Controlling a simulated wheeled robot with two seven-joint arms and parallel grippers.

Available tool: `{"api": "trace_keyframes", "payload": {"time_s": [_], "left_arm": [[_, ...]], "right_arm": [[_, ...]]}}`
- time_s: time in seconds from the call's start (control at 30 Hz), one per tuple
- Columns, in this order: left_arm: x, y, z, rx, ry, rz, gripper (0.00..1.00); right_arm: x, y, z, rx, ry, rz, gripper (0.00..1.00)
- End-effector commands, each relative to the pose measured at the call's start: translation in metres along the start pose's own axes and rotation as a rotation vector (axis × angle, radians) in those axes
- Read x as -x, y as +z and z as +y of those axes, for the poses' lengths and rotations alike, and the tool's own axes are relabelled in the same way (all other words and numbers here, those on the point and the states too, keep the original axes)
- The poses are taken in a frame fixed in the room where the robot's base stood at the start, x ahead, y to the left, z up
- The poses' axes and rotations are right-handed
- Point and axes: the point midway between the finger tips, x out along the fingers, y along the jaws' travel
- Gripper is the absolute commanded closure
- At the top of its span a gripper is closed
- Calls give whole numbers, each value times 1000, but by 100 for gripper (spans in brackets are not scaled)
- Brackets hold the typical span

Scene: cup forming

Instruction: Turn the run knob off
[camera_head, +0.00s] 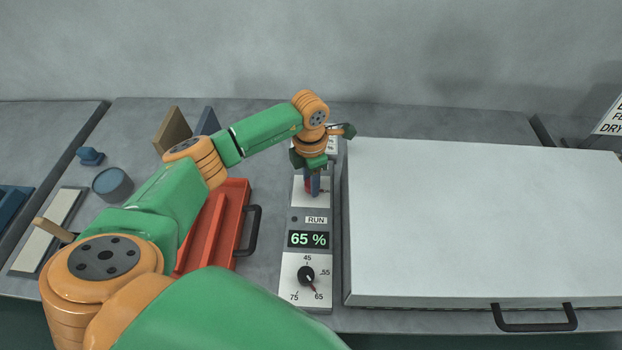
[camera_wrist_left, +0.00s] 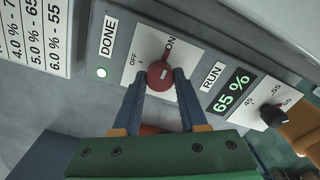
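The run knob (camera_wrist_left: 160,75) is red and sits on a white plate marked OFF and ON. In the head view the left gripper (camera_head: 312,184) is over the upper part of the control panel (camera_head: 323,240), mostly hiding the knob. My right gripper is not in view.
A black dial (camera_head: 306,274) and a 65 % display (camera_head: 308,239) are lower on the panel. A large white lid (camera_head: 480,220) stands close on the right. A red tray (camera_head: 226,230) with a black handle lies left.

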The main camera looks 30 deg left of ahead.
Motion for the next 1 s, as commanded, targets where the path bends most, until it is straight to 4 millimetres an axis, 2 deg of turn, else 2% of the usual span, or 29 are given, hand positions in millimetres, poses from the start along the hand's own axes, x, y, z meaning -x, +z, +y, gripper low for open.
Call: {"api": "trace_keyframes", "payload": {"time_s": [0.03,0.1,0.47,1.0], "left_arm": [[0,0,0,-1,-2,1,88],[0,0,0,-1,-2,1,100],[0,0,0,58,-1,0,100],[1,0,0,513,0,-13,100]], "right_arm": [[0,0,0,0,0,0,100],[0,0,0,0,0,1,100],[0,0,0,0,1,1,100],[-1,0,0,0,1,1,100]]}}
